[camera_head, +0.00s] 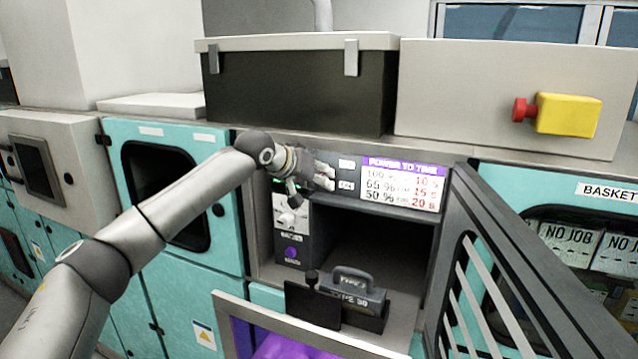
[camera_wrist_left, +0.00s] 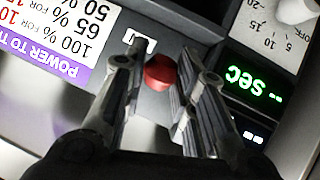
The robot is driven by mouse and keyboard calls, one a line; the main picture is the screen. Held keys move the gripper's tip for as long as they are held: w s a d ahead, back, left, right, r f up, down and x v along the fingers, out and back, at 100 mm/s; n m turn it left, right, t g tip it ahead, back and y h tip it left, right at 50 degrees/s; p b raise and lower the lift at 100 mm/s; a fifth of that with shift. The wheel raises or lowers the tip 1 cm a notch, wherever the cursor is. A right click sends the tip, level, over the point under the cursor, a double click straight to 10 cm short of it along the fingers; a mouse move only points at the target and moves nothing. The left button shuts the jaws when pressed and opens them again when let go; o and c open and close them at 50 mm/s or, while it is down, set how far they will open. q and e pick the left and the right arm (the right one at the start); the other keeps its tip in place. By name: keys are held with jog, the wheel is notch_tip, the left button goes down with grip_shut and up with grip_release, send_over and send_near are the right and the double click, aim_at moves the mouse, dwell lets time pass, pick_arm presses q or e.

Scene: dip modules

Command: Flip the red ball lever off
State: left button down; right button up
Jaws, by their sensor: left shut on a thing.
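The red ball of the lever (camera_wrist_left: 160,72) shows in the left wrist view, between the two fingers of my left gripper (camera_wrist_left: 162,58). The fingers are shut on it. In the head view my left gripper (camera_head: 322,177) is at the control panel, just left of the power-to-time chart (camera_head: 401,185). The ball is hidden there behind the fingers. The lever's stem cannot be made out. My right gripper is in neither view.
A control box with a white dial (camera_head: 290,216) and purple knob (camera_head: 291,254) sits below my gripper. A green display (camera_wrist_left: 252,84) is beside the fingers. An open slatted door (camera_head: 500,270) stands right. A handled block (camera_head: 352,296) is in front of the open chamber.

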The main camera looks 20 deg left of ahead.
pick_arm(q)
jog(key=shift+r+g, duration=0.15)
jog(key=shift+g, duration=0.15)
jog(key=c, duration=1.4)
grip_release()
jog(key=shift+c, duration=0.2)
jog(key=shift+r, duration=0.1)
jog(key=v, duration=1.2)
jog(key=shift+w, duration=0.1)
